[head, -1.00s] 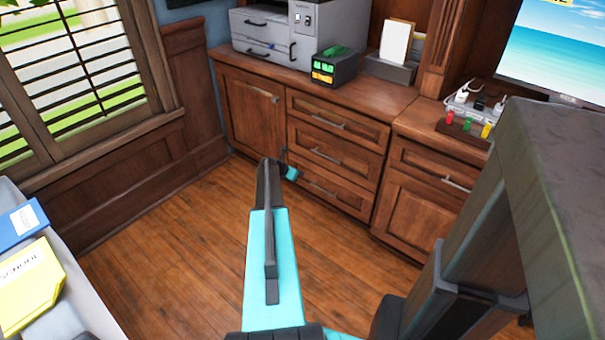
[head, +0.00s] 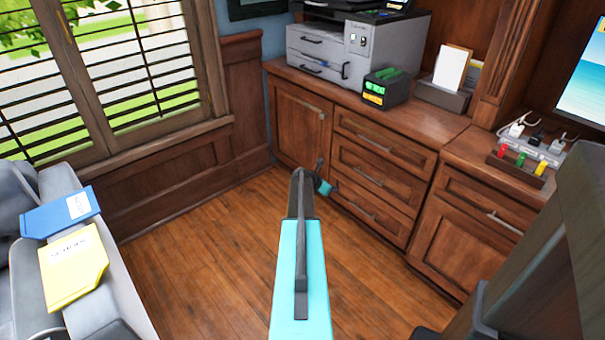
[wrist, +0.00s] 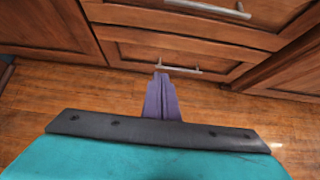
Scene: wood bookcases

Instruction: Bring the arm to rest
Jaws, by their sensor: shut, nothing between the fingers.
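My arm extends forward over the wood floor in the head view, with its teal link (head: 300,270) in the lower middle. My gripper is mostly hidden behind the arm there; only a small teal and dark part of the wrist (head: 323,186) shows in front of the drawers. In the wrist view my gripper (wrist: 161,76) shows as narrow purple-grey fingers, shut together with nothing between them. They point toward the lowest drawer (wrist: 175,55) of the wood cabinet. I cannot see them touching anything.
The cabinet (head: 385,125) bears a grey printer (head: 335,50), a green-lit black box (head: 388,88) and a tray of connectors (head: 525,160). Blue (head: 50,218) and yellow (head: 72,268) folders lie on a grey surface at left. The floor (head: 190,250) between is clear.

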